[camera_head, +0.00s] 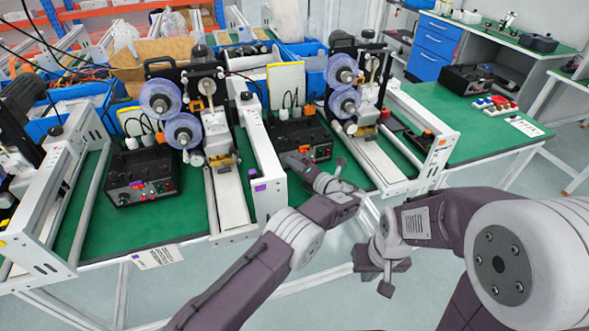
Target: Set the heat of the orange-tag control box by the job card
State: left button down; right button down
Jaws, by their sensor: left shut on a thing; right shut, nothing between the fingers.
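A black control box (312,136) stands on the green bench, left of the right-hand roller machine, with small lit parts and an orange mark on its front. My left gripper (293,162) reaches its front left corner and is shut on what looks like a knob there; the fingers hide the knob. My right gripper (385,284) is shut and empty, pointing down over the floor in front of the bench. A white card (157,256) hangs at the front edge of the bench on the left, and another card (523,126) lies on the right table; their print is too small to read.
White machine frames (262,165) rise close to my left arm. Small coloured parts (495,104) lie on the right table. Floor before the bench is clear.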

dwell(0.4)
pick_arm(q)
jog(key=c, duration=1.4)
grip_release()
jog(key=shift+c, duration=0.2)
